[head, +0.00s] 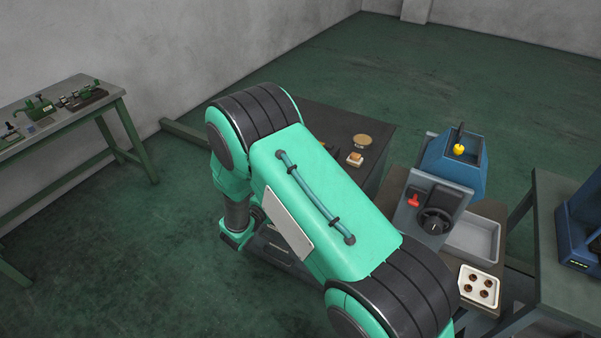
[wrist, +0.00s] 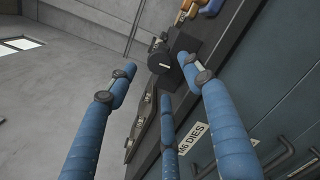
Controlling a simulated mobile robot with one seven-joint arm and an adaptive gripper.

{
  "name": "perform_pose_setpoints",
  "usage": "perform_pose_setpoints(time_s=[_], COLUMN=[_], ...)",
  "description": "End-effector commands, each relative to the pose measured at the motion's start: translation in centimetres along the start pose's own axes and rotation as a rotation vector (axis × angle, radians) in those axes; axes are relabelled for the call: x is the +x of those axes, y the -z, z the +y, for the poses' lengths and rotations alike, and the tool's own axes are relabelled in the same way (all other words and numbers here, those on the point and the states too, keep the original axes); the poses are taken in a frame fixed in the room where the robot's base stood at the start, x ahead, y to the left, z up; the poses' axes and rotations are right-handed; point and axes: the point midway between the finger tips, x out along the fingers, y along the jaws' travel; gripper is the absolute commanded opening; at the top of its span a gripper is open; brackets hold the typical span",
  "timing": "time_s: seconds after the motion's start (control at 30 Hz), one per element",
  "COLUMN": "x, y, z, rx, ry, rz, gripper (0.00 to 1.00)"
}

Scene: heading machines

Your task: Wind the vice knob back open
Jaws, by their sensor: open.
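In the wrist view a dark round knob (wrist: 160,58) with a pale mark on its face sits at the edge of a dark block, just beyond my fingertips. I take it for the vice knob. My gripper (wrist: 164,84) has three blue fingers spread apart, open and empty. The knob shows between the tips of the two outer fingers, apart from them. In the head view my gripper is out of sight, and my green arm covers part of the dark bench top (head: 378,124). No vice is clear in the head view.
The wrist view shows a drawer front labelled M6 DIES (wrist: 194,138).

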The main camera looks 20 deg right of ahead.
Motion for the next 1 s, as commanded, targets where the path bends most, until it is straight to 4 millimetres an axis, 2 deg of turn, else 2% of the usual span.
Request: perform_pose_setpoints(time_s=[0.1, 0.3, 0.5, 0.8, 0.83, 1.0], x=[2.0, 4.2, 5.2, 5.3, 5.3, 5.3], y=[0.1, 0.1, 0.1, 0.0, 0.0, 0.1], z=[-0.1, -0.1, 0.0, 0.0, 0.0, 0.0], rx=[0.0, -0.001, -0.001, -0.001, -0.001, -0.001], ry=[0.002, 0.002, -0.001, -0.001, -0.001, 0.0], rz=[-0.001, 0.0, 0.0, 0.001, 0.001, 0.001], gripper=[0.51, 0.51, 0.51, 0.51, 0.49, 0.15])
